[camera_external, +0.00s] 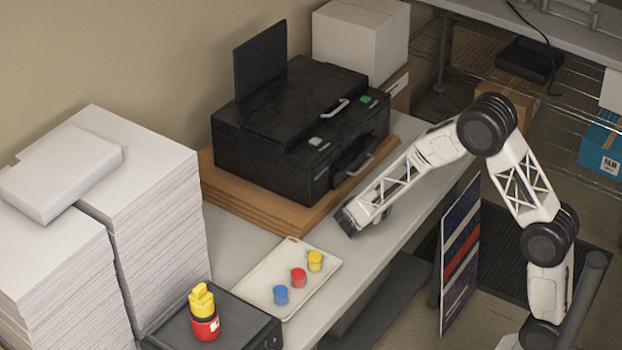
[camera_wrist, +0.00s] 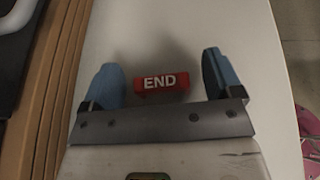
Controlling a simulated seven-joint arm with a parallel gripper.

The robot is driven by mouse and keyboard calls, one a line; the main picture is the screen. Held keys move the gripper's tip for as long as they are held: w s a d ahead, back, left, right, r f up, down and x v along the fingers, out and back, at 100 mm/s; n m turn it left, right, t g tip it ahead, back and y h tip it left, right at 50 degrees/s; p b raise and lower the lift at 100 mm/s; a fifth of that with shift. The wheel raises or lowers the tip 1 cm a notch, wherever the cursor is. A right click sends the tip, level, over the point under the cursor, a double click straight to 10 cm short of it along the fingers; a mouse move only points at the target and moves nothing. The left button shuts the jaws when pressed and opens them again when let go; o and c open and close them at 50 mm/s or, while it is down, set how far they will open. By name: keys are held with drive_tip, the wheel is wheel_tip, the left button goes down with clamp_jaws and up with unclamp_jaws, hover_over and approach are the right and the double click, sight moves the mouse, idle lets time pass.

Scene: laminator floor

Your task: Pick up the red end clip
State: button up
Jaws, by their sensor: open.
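The red end clip (camera_wrist: 160,83), a small red block with white END lettering, lies on the pale worktop (camera_wrist: 215,30) in the wrist view. My gripper (camera_wrist: 163,76) is open, with its two blue fingers on the left and right of the clip. Gaps show between the clip and both fingers; I cannot tell the remaining height. In the external view my gripper (camera_external: 366,216) is low over the table, right of the black machine. The clip does not show there, likely hidden by the gripper.
A black laminator-like machine (camera_external: 275,135) stands on brown boards (camera_external: 235,198) close to my gripper's left. A white tray (camera_external: 262,300) with blue, red and yellow cups lies nearer the front. Paper stacks (camera_external: 165,210) and a red-yellow bottle (camera_external: 204,318) stand left. The table's right edge is close.

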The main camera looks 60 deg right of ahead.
idle(0.5)
drive_tip(key=c, duration=1)
drive_tip(key=shift+r, duration=0.1)
drive_tip(key=shift+r, duration=0.6)
drive_tip(key=shift+s+r, duration=0.15)
drive_tip(key=shift+r, duration=0.45)
drive_tip(key=shift+s+r, duration=0.15)
drive_tip(key=shift+r, duration=0.45)
drive_tip(key=s+a, duration=0.1)
drive_tip(key=s, duration=0.4)
drive_tip(key=s+a+r, duration=0.1)
drive_tip(key=s, duration=0.4)
drive_tip(key=s+a, duration=0.1)
drive_tip(key=s, duration=0.4)
drive_tip(key=shift+a+r, duration=0.15)
drive_tip(key=shift+a, duration=0.2)
